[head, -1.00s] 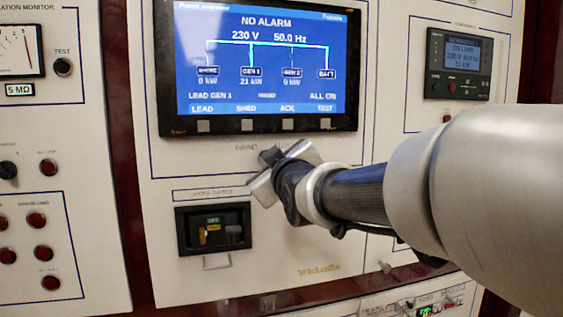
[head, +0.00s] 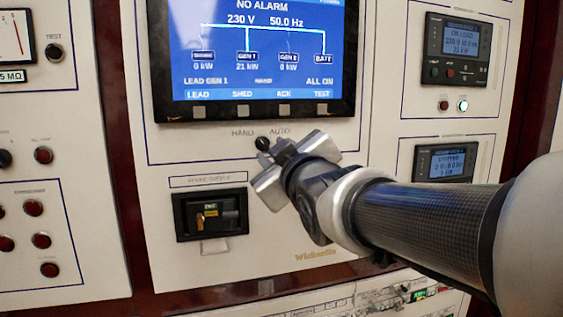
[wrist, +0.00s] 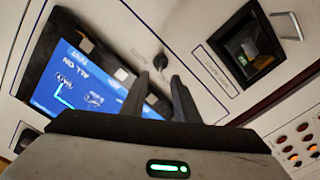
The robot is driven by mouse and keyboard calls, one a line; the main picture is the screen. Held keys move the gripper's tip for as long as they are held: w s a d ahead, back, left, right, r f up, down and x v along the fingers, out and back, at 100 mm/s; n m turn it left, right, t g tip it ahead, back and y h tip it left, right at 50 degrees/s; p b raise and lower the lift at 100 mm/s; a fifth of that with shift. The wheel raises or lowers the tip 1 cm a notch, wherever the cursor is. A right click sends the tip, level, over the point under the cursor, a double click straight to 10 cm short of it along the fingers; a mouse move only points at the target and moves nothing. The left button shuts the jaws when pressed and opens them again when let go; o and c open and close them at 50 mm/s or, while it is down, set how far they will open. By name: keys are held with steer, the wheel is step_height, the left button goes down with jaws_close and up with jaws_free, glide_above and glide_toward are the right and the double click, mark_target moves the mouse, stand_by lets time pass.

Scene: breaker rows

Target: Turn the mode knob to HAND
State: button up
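The mode knob (head: 262,143) is a small black knob on the cream panel under the screen, below the printed words HAND on its left and AUTO on its right. I cannot tell which way it points. It also shows in the wrist view (wrist: 160,62), just beyond the fingertips and roughly in line with the gap between them. My gripper (head: 288,161) is open and empty in front of the panel, right of and below the knob in the head view. The two dark fingers also show apart in the wrist view (wrist: 160,80).
The screen (head: 258,50) above the knob reads NO ALARM. A recessed black socket (head: 211,215) with a handle sits below left. Small displays (head: 457,50) and buttons fill the right panel; red buttons (head: 33,208) fill the left one. Bare panel surrounds the knob.

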steer(key=v, duration=1)
steer(key=shift+p, duration=0.3)
steer(key=shift+w, duration=0.1)
steer(key=s+d+f+m+g+h, duration=0.1)
steer(key=d+f+m+g+h, duration=0.1)
steer(key=d+f+m, duration=0.3)
steer(key=s+d+f+g+h, duration=0.2)
steer(key=d+f+g, duration=0.1)
steer(key=f, duration=0.4)
steer(key=s+d+f+m+g+h, duration=0.1)
steer(key=s+d+f+m+g, duration=0.4)
steer(key=s+f, duration=0.55)
step_height(320, 180, up, 19)
steer(key=g+p, duration=0.1)
steer(key=p, duration=1.9)
steer(key=shift+s+a+g, duration=0.4)
steer(key=shift+s, duration=0.05)
steer(key=shift+r, duration=0.1)
